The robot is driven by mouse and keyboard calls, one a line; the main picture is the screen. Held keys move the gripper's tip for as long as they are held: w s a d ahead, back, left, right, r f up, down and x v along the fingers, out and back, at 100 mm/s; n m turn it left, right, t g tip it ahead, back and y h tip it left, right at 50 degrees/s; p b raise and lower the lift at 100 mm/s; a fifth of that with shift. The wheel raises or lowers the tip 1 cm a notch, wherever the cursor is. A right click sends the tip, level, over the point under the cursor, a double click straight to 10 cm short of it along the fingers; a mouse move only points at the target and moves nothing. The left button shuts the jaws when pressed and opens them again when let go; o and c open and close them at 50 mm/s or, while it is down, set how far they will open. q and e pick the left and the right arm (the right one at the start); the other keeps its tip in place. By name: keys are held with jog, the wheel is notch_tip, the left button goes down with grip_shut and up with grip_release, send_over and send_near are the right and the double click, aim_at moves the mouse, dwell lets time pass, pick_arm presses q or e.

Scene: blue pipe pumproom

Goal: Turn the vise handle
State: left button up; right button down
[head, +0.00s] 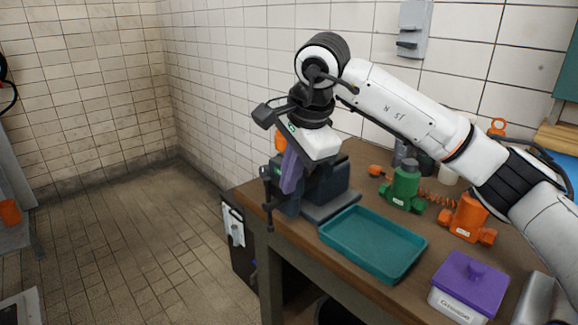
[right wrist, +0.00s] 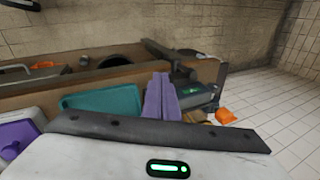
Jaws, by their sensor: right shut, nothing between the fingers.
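The dark blue-grey vise (head: 335,180) stands at the near left corner of the wooden workbench. Its dark handle (head: 268,198) hangs at the vise's left end, upright and past the bench edge. My right gripper (head: 290,172) has purple fingers, which are shut and empty. They point down in front of the vise, just right of the handle in the picture; I cannot tell whether they touch it. In the right wrist view the fingers (right wrist: 161,97) lie together, with part of the vise (right wrist: 198,96) behind them. My left gripper is not in view.
A teal tray (head: 375,243) lies right of the vise. A purple-lidded box (head: 468,285), a green pump part (head: 405,187) and an orange one (head: 467,218) stand farther right. A tiled wall rises behind the bench. The floor (head: 140,245) to the left is clear.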

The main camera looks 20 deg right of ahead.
aim_at(269, 198)
jog(key=w+f, duration=0.2)
jog(key=w+a+f+p, duration=0.1)
jog(key=w+f, duration=0.1)
jog(key=shift+w+f, duration=0.2)
jog(key=shift+f, duration=0.15)
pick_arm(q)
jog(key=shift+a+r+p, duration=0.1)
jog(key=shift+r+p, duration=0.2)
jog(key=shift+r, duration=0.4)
pick_arm(e)
jog(key=shift+w+f, duration=0.1)
jog(key=shift+w, duration=0.55)
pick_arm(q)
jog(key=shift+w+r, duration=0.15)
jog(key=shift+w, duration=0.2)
pick_arm(e)
jog(key=shift+w+a+r, duration=0.1)
jog(key=shift+w+r, duration=0.15)
jog(key=shift+w, duration=0.05)
